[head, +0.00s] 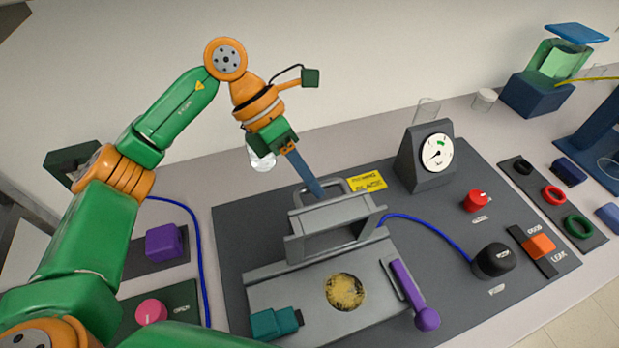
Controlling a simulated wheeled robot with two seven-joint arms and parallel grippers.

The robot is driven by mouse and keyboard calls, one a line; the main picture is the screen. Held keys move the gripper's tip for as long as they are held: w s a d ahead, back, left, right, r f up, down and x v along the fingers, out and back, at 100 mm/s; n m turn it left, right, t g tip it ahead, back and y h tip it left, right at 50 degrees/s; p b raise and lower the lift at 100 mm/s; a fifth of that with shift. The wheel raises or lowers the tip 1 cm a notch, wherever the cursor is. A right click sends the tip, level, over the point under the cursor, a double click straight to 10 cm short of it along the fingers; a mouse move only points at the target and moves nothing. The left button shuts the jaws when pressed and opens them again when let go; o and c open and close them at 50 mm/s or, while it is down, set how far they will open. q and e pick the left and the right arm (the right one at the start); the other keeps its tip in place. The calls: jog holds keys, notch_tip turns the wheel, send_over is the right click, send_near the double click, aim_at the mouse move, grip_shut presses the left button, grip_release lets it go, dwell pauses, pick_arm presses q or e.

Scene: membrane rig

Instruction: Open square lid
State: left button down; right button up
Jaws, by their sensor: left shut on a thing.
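The grey square lid (337,226) is raised and steeply tilted at the back of the grey membrane base (300,296). A round, yellowish speckled membrane (346,292) shows uncovered in the base. A grey loop handle (364,184) rises behind the lid's upper edge. My left gripper (317,189) comes in from the upper left and is shut on the handle; the exact contact is partly hidden by the lid. A purple lever (414,292) lies at the base's right side, and a teal block (275,322) sits at its front left. My right gripper is not in view.
A dial gauge (436,153) stands at the back right, with a yellow label (367,182) nearby. A red knob (475,201), a black knob (494,261) and an orange block (541,246) are on the right. A blue tube (425,220) runs right from the rig.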

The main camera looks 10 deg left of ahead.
pick_arm(q)
jog(key=shift+a+f, duration=0.15)
jog(key=shift+f, duration=0.1)
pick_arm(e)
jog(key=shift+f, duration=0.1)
pick_arm(q)
jog(key=c, duration=1.2)
grip_release()
jog(key=o, duration=0.4)
jog(key=shift+w+a+f, duration=0.1)
jog(key=shift+w, duration=0.25)
jog(key=shift+c, duration=0.2)
jog(key=shift+w+a, duration=0.1)
jog(key=shift+w, duration=0.2)
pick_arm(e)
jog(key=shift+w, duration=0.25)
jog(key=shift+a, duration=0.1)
